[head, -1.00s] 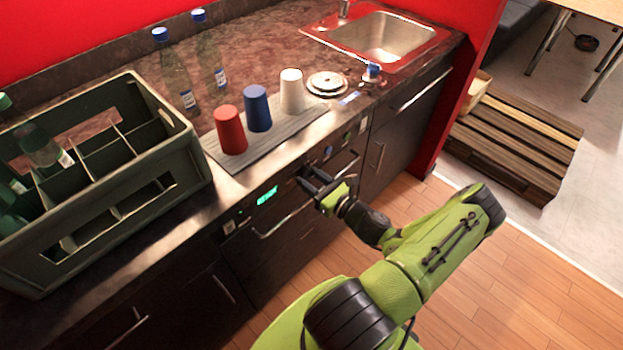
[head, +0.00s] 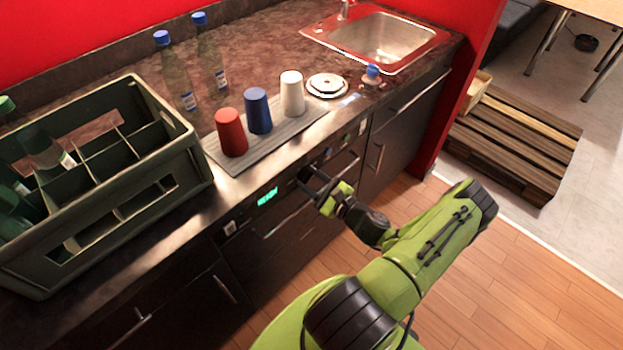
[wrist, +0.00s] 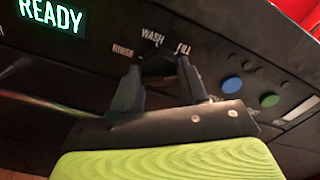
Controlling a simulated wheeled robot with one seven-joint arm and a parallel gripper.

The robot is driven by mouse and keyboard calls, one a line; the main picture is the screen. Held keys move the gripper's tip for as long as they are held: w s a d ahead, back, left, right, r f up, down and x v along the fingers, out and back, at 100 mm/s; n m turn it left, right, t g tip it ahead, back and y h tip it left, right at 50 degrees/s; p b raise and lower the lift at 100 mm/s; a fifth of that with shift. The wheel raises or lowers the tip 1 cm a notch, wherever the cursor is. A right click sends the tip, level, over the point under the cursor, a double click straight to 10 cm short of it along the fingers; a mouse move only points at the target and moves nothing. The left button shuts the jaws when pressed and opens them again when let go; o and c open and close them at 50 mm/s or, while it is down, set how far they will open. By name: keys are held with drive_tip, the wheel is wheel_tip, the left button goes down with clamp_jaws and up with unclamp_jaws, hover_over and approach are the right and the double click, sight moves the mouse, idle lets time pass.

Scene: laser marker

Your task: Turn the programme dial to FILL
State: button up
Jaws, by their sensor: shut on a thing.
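The programme dial (wrist: 158,62) is a dark knob on the black front panel, seen in the wrist view just below the white words RINSE, WASH and FILL. WASH is at the top, RINSE to its left and FILL (wrist: 183,48) to its right. My gripper (wrist: 160,72) is shut on the dial, one finger on each side. The fingers and shadow hide much of the dial, and I cannot tell which word it points to. The green display (wrist: 52,15) reads READY. In the head view my gripper (head: 317,183) is at the panel and hides the dial.
A blue button (wrist: 232,84) and a green button (wrist: 269,100) sit right of the dial. On the counter above stand a red cup (head: 230,133), a blue cup (head: 257,110), a white cup (head: 291,93) and a crate (head: 180,165). The floor before the panel is clear.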

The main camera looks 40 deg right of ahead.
drive_tip(key=n, duration=0.5)
drive_tip(key=shift+n, duration=0.3)
idle(0.4)
drive_tip(key=o, duration=1.1)
drive_tip(key=shift+c, duration=0.2)
drive_tip(key=s+p, duration=0.1)
drive_tip(key=s, duration=1.4)
drive_tip(key=shift+s+d+p, duration=0.25)
drive_tip(key=shift+s+p, duration=0.15)
